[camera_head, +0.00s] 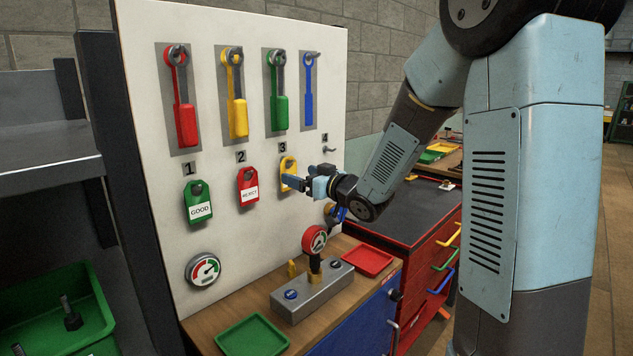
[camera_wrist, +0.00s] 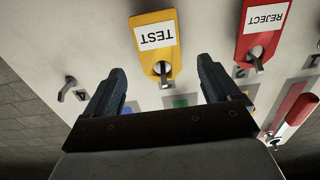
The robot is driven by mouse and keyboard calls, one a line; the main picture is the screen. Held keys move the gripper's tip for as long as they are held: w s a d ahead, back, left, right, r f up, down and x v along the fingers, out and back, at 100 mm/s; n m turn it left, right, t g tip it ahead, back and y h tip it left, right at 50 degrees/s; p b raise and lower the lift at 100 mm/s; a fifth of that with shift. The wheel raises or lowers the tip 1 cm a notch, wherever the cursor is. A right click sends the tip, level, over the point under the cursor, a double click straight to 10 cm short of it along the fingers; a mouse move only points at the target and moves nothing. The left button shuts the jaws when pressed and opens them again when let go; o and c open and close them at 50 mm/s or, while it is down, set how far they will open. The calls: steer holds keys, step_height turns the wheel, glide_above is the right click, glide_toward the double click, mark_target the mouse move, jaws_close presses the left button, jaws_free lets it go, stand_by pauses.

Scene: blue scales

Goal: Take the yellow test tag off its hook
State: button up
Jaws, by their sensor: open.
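The yellow test tag (camera_head: 288,165) hangs on its hook under the number 3 on the white board. The wrist view shows the tag (camera_wrist: 157,55) upside down, with a white TEST label and the hook (camera_wrist: 164,74) through its hole. My gripper (camera_head: 294,182) is in front of the tag and partly covers it in the head view. In the wrist view my gripper (camera_wrist: 161,68) is open and empty, with one finger on each side of the tag's hook end. I cannot tell how far the fingertips are from the board.
The red REJECT tag (camera_head: 248,188) and green GOOD tag (camera_head: 198,202) hang to the left. An empty hook (camera_head: 329,150) is under number 4. Several coloured-handled tools hang above. Below, the bench holds a green tray (camera_head: 252,336), a red tray (camera_head: 367,262) and a grey block (camera_head: 312,290) with a gauge.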

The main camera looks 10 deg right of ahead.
mark_target(293, 167)
steer(key=shift+x, duration=2.3)
steer(key=c, duration=1.1)
steer(key=shift+r, duration=0.65)
steer(key=shift+s+d, duration=0.15)
steer(key=shift+r+v, duration=0.2)
steer(key=shift+v, duration=3.6)
